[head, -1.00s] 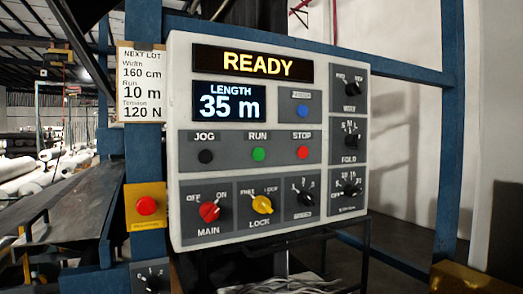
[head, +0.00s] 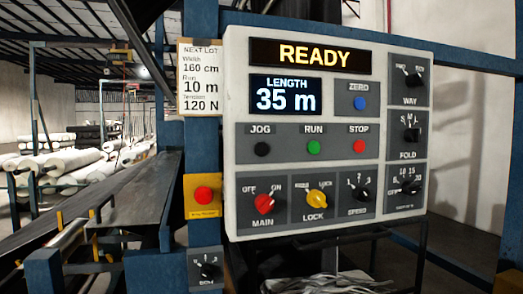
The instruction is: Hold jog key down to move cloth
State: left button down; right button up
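The black JOG key (head: 262,149) is on the white control panel (head: 232,140), left of the green RUN button (head: 314,147) and the red STOP button (head: 360,146). The top display (head: 312,56) reads READY. The LENGTH display (head: 286,95) reads 35 m. The red MAIN knob (head: 264,204) and yellow LOCK knob (head: 316,198) sit below. No cloth can be made out clearly at the panel. Neither of my grippers is in view, and nothing touches the JOG key.
A red button on a yellow box (head: 203,194) and a small dial box (head: 207,268) are left of the panel. A lot card (head: 200,76) hangs on the blue post. A dark sloping table (head: 100,215) and white rolls (head: 60,160) lie at left. Space before the panel is clear.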

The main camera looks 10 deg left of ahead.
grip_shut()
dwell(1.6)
